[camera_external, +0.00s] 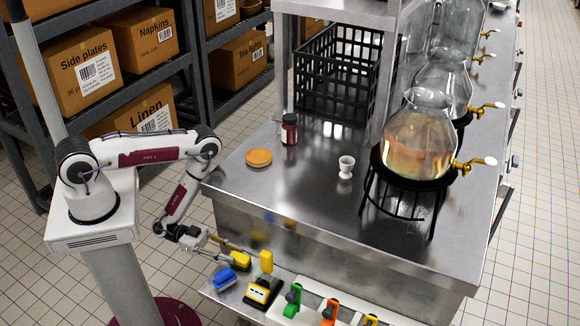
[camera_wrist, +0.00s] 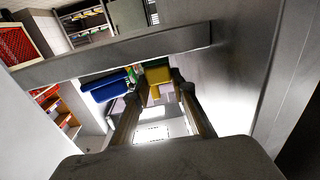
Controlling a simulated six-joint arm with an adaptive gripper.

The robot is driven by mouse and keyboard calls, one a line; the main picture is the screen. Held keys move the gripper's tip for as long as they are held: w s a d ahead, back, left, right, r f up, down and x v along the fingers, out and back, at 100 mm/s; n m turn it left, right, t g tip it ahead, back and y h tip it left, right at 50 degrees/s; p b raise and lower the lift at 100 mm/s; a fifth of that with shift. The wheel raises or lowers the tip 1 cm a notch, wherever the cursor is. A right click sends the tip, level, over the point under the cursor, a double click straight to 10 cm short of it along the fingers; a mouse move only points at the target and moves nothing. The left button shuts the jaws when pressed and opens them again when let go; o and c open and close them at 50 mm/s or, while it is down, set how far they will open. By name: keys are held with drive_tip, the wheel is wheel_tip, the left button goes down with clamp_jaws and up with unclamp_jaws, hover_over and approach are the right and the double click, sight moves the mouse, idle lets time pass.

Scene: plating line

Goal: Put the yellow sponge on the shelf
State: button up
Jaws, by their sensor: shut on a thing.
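The yellow sponge (camera_external: 240,261) is at the tips of my gripper (camera_external: 228,250), beside the front of the steel counter. In the wrist view the sponge (camera_wrist: 157,75) sits between the two fingertips (camera_wrist: 157,88), which are shut on it. A blue sponge-like block (camera_external: 223,277) lies just below and left of it on a low steel ledge (camera_external: 212,291); the blue block (camera_wrist: 108,88) also shows left of the fingers in the wrist view. A raised steel shelf (camera_external: 345,5) stands over the counter. I cannot tell whether the yellow sponge touches the ledge.
A yellow-black device (camera_external: 262,291) stands close right of the sponge, with green (camera_external: 293,301) and orange (camera_external: 329,312) tools beyond. The counter (camera_external: 300,180) holds an orange disc (camera_external: 259,157), a dark jar (camera_external: 289,129), a white cup (camera_external: 346,166), a black crate (camera_external: 338,75) and glass dispensers (camera_external: 418,140).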

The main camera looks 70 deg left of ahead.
drive_tip(key=shift+f, duration=0.15)
drive_tip(key=o, duration=1)
drive_tip(key=shift+f, duration=0.1)
drive_tip(key=shift+c, duration=0.2)
drive_tip(key=shift+r, duration=0.2)
drive_tip(key=v, duration=0.7)
drive_tip(key=shift+s+a, duration=0.15)
idle(1.0)
